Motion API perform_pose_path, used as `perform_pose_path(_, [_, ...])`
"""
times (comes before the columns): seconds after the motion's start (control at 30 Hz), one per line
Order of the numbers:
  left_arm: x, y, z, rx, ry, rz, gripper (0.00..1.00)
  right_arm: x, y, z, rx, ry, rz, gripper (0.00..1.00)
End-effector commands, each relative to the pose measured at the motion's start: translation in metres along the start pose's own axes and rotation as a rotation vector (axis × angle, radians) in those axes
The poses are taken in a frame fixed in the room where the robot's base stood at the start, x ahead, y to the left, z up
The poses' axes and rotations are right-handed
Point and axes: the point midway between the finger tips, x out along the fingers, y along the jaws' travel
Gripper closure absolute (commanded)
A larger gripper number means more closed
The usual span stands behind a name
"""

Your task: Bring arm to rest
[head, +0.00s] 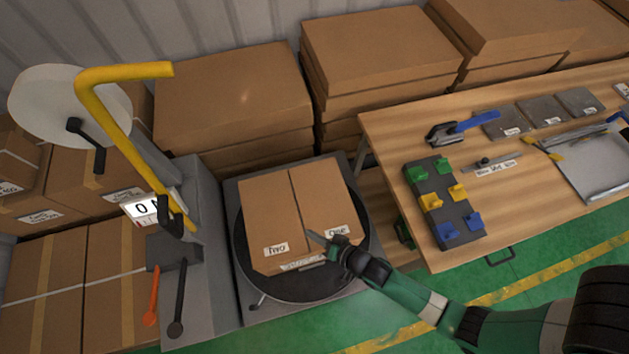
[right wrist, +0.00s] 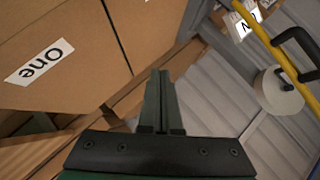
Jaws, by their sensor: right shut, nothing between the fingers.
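My right arm, green and black, reaches in from the lower right in the head view. Its gripper (head: 318,241) is over the front edge of a brown cardboard box (head: 290,205) on a round dark turntable (head: 262,286). The box top has two halves labelled "Two" and "One". In the right wrist view the fingers (right wrist: 158,100) are together with nothing between them, and the "One" label (right wrist: 38,62) shows on the box at the left. Whether the fingers touch the box is unclear. My left gripper is in neither view.
A wrapping machine with a yellow bent bar (head: 125,120) and a white film roll (head: 65,105) stands left of the turntable. A wooden table (head: 400,125) with tools is at right. Stacked boxes (head: 235,95) line the back wall. Green floor is open in front.

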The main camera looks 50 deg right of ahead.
Motion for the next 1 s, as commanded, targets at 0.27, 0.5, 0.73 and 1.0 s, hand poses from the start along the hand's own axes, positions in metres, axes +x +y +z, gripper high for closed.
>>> perform_pose_path(0.27, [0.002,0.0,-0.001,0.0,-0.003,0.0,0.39,-0.013,-0.006,0.003,0.001,0.003,0.001,1.0])
perform_pose_path(0.5, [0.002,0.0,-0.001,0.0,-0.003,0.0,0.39,-0.013,-0.006,0.003,0.003,0.004,0.002,1.0])
perform_pose_path(0.73, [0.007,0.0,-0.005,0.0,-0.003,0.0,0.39,-0.015,-0.011,-0.002,0.004,0.008,-0.001,1.0])
perform_pose_path(1.0, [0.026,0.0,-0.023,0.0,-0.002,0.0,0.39,0.011,-0.141,-0.093,0.023,0.15,-0.196,1.0])
